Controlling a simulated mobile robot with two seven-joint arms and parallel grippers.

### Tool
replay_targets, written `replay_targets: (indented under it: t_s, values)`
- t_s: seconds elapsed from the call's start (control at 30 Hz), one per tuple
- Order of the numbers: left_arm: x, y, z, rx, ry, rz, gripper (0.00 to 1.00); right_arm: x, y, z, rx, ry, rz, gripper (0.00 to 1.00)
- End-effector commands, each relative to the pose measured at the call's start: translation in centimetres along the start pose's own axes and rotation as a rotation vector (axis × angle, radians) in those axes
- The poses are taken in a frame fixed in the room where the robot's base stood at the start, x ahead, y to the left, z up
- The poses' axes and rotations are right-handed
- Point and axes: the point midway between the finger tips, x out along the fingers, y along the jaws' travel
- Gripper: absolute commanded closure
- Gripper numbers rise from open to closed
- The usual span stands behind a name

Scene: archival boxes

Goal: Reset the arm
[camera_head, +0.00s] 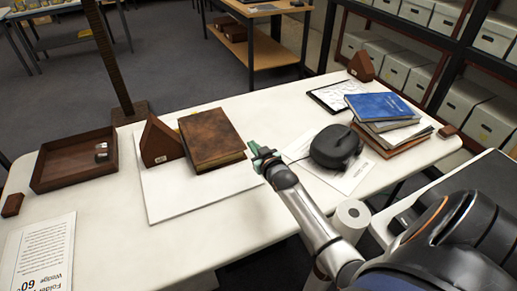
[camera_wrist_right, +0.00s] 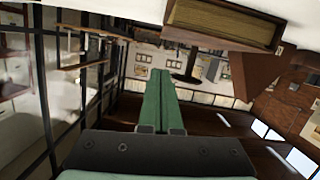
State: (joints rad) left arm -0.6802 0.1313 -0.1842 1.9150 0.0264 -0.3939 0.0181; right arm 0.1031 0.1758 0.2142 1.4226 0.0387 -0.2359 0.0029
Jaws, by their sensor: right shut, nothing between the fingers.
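My right gripper (camera_head: 262,153) reaches over the white table (camera_head: 110,240) from the lower right in the head view. Its green fingers are together and empty, just right of a thick brown book (camera_head: 211,138). In the right wrist view the shut green fingers (camera_wrist_right: 159,85) point away from the camera, and the book (camera_wrist_right: 228,22) shows at the top right, apart from them. My left gripper is not in the head view.
A brown wedge (camera_head: 160,142) stands beside the book on a white board (camera_head: 190,205). A wooden tray (camera_head: 75,160) lies at left. A black device (camera_head: 336,147) and a book stack with a blue cover (camera_head: 381,107) lie right of my gripper. Shelves of boxes (camera_head: 490,120) stand behind.

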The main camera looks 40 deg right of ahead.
Motion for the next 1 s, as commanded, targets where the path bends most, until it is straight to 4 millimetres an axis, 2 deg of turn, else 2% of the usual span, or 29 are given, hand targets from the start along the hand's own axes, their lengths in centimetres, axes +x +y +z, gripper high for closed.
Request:
replay_targets:
  t_s: [0.03, 0.2, 0.33, 0.6, 0.73, 0.87, 1.0]
  values:
    - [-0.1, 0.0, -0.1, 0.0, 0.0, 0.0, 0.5, -0.9, 0.0, 0.0, 0.0, -0.001, 0.0, 1.0]
    - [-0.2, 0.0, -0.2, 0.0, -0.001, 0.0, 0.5, -2.8, 0.1, 0.0, -0.001, -0.001, 0.0, 1.0]
    - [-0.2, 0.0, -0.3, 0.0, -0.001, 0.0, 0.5, -3.5, 0.1, 0.0, 0.0, 0.0, 0.0, 1.0]
    - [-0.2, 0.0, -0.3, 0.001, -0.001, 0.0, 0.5, -3.8, 0.1, 0.0, -0.001, -0.002, -0.001, 1.0]
    - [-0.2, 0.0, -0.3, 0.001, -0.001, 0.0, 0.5, -4.8, -1.0, 1.0, -0.015, -0.055, -0.023, 1.0]
    - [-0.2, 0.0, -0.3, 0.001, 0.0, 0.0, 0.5, -8.3, -3.9, 3.4, -0.054, -0.205, -0.084, 1.0]
    - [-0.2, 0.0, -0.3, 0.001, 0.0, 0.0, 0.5, -14.7, -7.5, 6.5, -0.108, -0.426, -0.167, 1.0]
